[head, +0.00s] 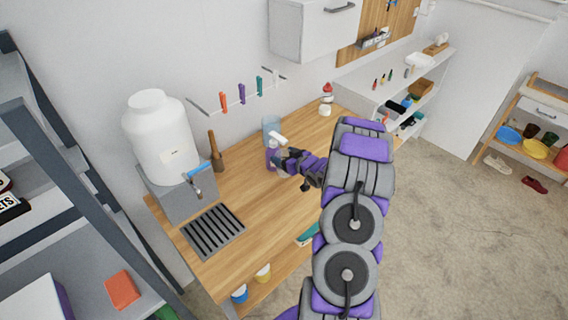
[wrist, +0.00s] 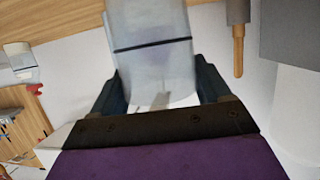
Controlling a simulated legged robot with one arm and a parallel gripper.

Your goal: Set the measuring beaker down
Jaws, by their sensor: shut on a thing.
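The measuring beaker (wrist: 150,65) is a pale, see-through vessel with a dark band around it. It fills the upper middle of the wrist view, where the picture looks upside down. My gripper (wrist: 160,92) is shut on it, with one dark finger on each side. In the head view my gripper (head: 281,163) is over the far part of the wooden workbench (head: 250,205).
A wooden mallet (head: 216,150), a large white water container (head: 163,140) and a grate (head: 212,232) are to the left. A red-topped bottle (head: 326,97) stands farther back. The bench front is mostly clear.

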